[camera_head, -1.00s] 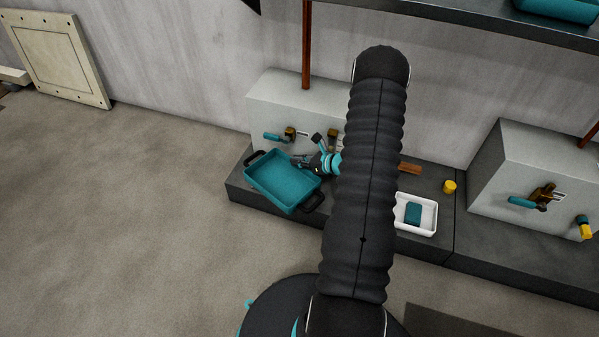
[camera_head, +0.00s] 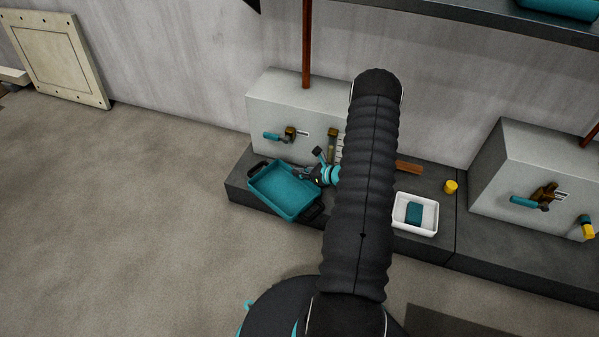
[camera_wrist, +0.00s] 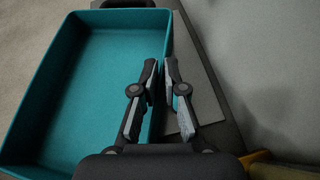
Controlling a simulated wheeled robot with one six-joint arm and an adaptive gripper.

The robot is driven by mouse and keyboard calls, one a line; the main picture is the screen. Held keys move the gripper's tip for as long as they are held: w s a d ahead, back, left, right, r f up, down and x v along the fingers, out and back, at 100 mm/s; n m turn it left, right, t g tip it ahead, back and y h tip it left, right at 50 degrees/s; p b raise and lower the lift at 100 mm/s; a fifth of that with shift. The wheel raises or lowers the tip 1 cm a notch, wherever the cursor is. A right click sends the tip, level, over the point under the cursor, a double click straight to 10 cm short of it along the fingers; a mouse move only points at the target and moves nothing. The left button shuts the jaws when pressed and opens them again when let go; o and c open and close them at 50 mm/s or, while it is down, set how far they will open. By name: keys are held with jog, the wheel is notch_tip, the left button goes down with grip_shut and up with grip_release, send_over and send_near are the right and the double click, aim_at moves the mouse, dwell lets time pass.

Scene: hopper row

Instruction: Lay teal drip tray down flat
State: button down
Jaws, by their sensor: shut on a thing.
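The teal drip tray (camera_head: 282,190) is a shallow rectangular pan with a black handle at each end. It is open side up and looks close to level over the left end of the dark plinth. Whether its underside touches the plinth cannot be told. My gripper (camera_head: 304,172) is shut on the tray's long wall on the side toward the grey block. In the wrist view, the fingers of my gripper (camera_wrist: 161,72) straddle the rim of the tray (camera_wrist: 95,85), which is empty. My arm hides part of the plinth.
The dark plinth (camera_head: 430,183) carries a grey block (camera_head: 275,105) with a teal-handled valve (camera_head: 280,136) behind the tray. A white tub (camera_head: 402,213) with a teal item, a yellow cup (camera_head: 450,187) and a second grey block (camera_head: 510,165) are at right. Floor at left is clear.

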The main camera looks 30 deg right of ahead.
jog(key=c, duration=1.2)
grip_release()
jog(key=shift+f, duration=0.1)
jog(key=shift+s+r, duration=0.1)
jog(key=shift+r, duration=0.1)
jog(key=p+v, duration=0.1)
jog(key=v, duration=1.1)
jog(key=a+r+n+g+y, duration=0.2)
jog(key=a+r+n+g, duration=0.5)
jog(key=a+r+n, duration=1.15)
jog(key=s+a+r+n+h, duration=0.2)
jog(key=s+a+r+n, duration=0.1)
jog(key=s+r, duration=0.3)
jog(key=s+a+r+n+h, duration=0.3)
jog(key=s+a+r+n, duration=0.1)
jog(key=s+r, duration=0.3)
jog(key=s+a+r+n+t+h, duration=0.1)
jog(key=s+a+r+n+h, duration=0.2)
jog(key=s+r+n, duration=0.3)
jog(key=shift+s+a+r, duration=0.2)
jog(key=shift+a+r, duration=0.15)
jog(key=shift+r, duration=0.1)
jog(key=shift+s+a+r, duration=0.25)
jog(key=shift+a+r, duration=0.15)
